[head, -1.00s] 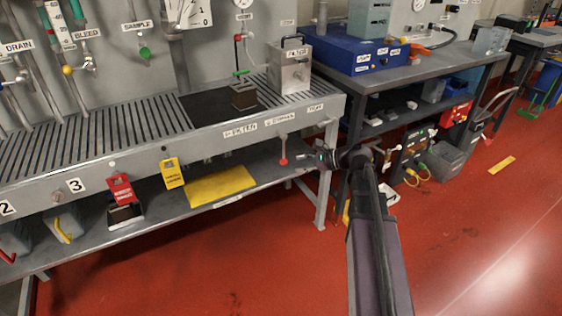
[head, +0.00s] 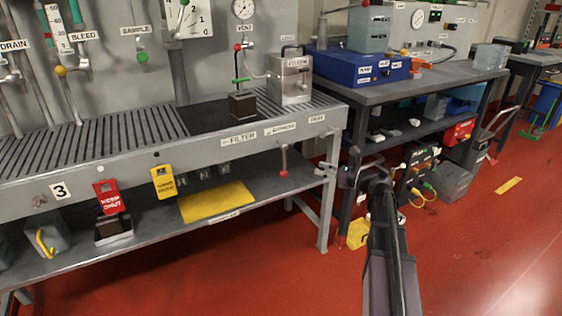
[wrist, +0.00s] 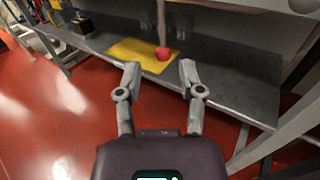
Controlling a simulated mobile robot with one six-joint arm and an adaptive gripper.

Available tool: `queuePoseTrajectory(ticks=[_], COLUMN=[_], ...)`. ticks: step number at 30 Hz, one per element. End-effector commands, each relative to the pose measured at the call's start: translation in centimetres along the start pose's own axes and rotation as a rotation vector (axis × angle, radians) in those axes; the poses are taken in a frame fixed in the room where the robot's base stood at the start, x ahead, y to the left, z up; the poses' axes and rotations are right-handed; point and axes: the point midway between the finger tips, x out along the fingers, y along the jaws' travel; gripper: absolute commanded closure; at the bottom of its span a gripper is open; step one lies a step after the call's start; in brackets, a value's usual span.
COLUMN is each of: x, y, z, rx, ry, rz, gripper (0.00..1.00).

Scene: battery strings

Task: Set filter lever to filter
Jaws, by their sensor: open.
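The filter lever (head: 284,160) is a thin lever with a red knob, hanging roughly straight down from the front edge of the grated bench. It sits below the middle label, right of the FILTER label (head: 238,139), which has a left-pointing arrow. My gripper (head: 328,171) is to the right of the lever in the head view, apart from it. In the wrist view my gripper (wrist: 160,69) is open and empty. The lever's red knob (wrist: 163,54) shows there beyond the fingertips, nearly centred in the gap. The lever's upper end is cut off in that view.
The lower shelf (head: 150,217) with a yellow sheet (head: 217,201) lies below the lever. A bench leg (head: 329,215) stands near my gripper. A red tag (head: 110,198) and a yellow tag (head: 163,184) hang left of the lever. The red floor in front is clear.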

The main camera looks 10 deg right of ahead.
Motion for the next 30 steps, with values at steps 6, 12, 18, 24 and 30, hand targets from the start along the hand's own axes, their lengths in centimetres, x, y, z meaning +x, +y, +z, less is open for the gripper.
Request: queuePoseTrajectory(ticks=[6, 12, 18, 24, 30], x=[0.3, 1.5, 3.8, 6.8, 9.7], y=[0.0, -0.1, -0.1, -0.1, -0.1], z=[0.0, 0.0, 0.0, 0.0, 0.0], rx=[-0.001, -0.002, -0.002, -0.002, -0.002], ry=[0.001, 0.001, 0.001, 0.001, 0.001], rz=[0.001, 0.000, 0.001, 0.002, 0.002], gripper=[0.50, 0.50, 0.50, 0.50, 0.50])
